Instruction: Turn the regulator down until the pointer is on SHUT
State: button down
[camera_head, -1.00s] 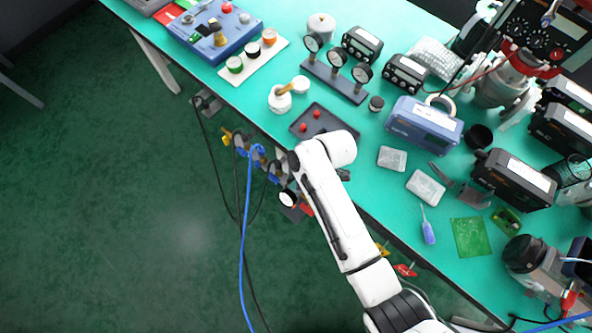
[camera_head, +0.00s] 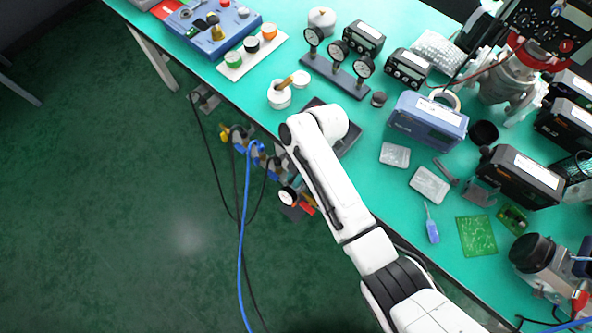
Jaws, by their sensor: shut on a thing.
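A row of blue, yellow and grey air fittings (camera_head: 240,142) hangs along the bench's front edge, with blue caps and hoses. A small round white-faced gauge (camera_head: 288,196) sits at its right end, beside a red part (camera_head: 307,209). These look like the regulator group. I cannot make out its pointer or any SHUT mark. My white arm reaches up from the lower right and bends just above the right end of the fittings. The arm hides my gripper, so I cannot see its jaws or what they touch.
The green bench (camera_head: 383,217) holds three gauges on a dark bar (camera_head: 335,76), a dark tray (camera_head: 350,140) partly behind my arm, a blue-grey instrument (camera_head: 428,121), a screwdriver (camera_head: 431,224) and a circuit board (camera_head: 477,236). A blue hose (camera_head: 243,240) and black cables hang over open floor.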

dwell(0.4)
jog(key=c, duration=1.2)
grip_release()
jog(key=v, duration=1)
jog(key=shift+w+r, duration=0.15)
jog(key=shift+r, duration=0.2)
jog(key=shift+d, duration=0.1)
